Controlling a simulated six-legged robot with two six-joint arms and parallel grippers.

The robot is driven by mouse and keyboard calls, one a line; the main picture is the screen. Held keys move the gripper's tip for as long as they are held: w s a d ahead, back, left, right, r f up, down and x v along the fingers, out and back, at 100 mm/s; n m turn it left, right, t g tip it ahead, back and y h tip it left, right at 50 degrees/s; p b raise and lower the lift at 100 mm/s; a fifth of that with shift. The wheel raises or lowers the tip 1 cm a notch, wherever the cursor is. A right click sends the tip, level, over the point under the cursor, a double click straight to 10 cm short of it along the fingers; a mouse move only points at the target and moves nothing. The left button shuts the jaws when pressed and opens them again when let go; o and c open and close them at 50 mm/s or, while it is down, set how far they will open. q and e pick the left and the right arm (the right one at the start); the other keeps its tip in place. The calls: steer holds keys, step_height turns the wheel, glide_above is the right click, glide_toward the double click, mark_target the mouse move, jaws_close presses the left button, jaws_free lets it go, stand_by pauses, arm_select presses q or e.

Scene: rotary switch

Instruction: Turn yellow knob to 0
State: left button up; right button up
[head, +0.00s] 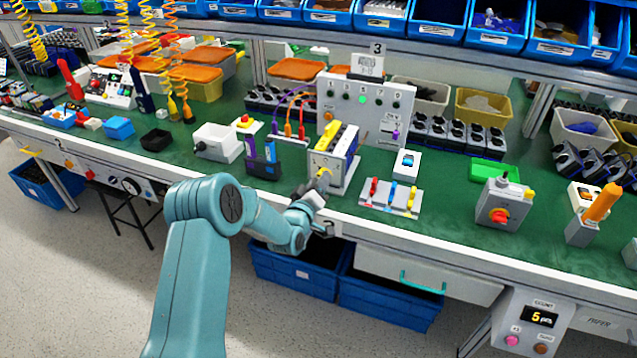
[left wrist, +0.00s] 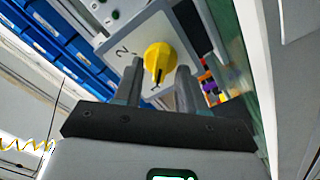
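The yellow knob (left wrist: 158,58) sits on a light plate (left wrist: 125,37) in the left wrist view. A "2" is printed beside it, and a dark line on the knob points toward the bottom of the picture, near a partly hidden mark. My left gripper (left wrist: 160,70) is open, with one finger on each side of the knob; I cannot tell whether they touch it. In the head view the knob (head: 323,172) is small on the front of a white box (head: 322,158), and my left gripper (head: 317,186) is just before it. My right gripper is not in view.
A white panel (head: 343,98) with green lights stands behind the box. The bench front edge (head: 357,226) runs below my gripper.

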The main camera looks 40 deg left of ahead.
arm_select(q)
jaws_close()
steer(key=shift+f+m+b, duration=0.15)
steer(key=shift+m+b, duration=0.15)
steer(key=shift+b, duration=0.25)
steer(key=m+b, duration=0.6)
steer(key=b, duration=0.4)
steer(key=shift+d, duration=0.1)
steer(key=shift+m+b, duration=1.2)
steer(key=shift+b, duration=0.05)
steer(key=shift+r, duration=0.2)
steer(key=shift+o, duration=0.3)
jaws_free()
